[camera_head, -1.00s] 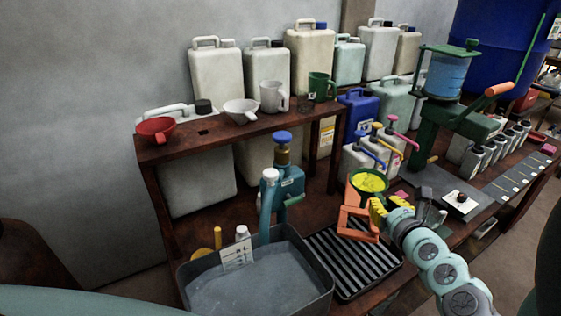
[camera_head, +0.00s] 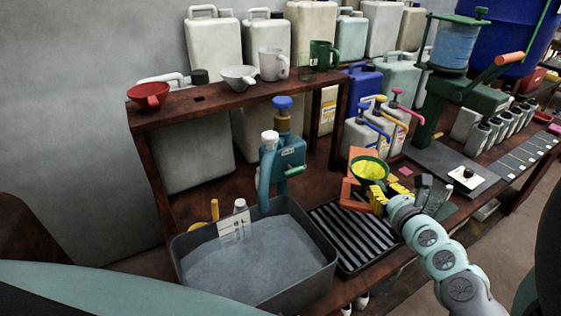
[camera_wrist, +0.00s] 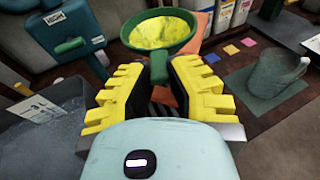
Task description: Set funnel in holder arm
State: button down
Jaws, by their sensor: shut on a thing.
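My gripper (camera_wrist: 158,92) is shut on the handle of a green funnel (camera_wrist: 160,15) with a yellow inside. The funnel is upright, mouth up, and also shows in the head view (camera_head: 370,169). An orange bracket (camera_head: 350,194), which looks like the holder arm, stands beside and behind the funnel. In the wrist view, orange parts (camera_wrist: 204,22) show behind and below it. The funnel's spout is hidden, so I cannot tell whether it is inside the bracket or above it.
A slatted black drain tray (camera_head: 350,235) lies beneath, beside a grey water basin (camera_head: 325,268). Pump bottles (camera_head: 388,124) stand close behind the funnel. A grey mug (camera_wrist: 272,75) stands to the right. Red (camera_head: 149,95) and white (camera_head: 238,77) funnels sit on the raised shelf.

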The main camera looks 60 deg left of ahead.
jog(key=shift+s+a+f+b, duration=0.1)
jog(key=shift+f+b, duration=2.05)
jog(key=shift+f, duration=0.25)
jog(key=shift+w+d, duration=0.2)
jog(key=shift+d, duration=0.15)
jog(key=c, duration=1)
grip_release()
jog(key=shift+o, duration=0.2)
jog(key=shift+d, duration=0.1)
jog(key=v, duration=1.1)
jog(key=shift+s+d, duration=0.2)
jog(key=shift+d, duration=0.15)
jog(key=shift+r, duration=0.15)
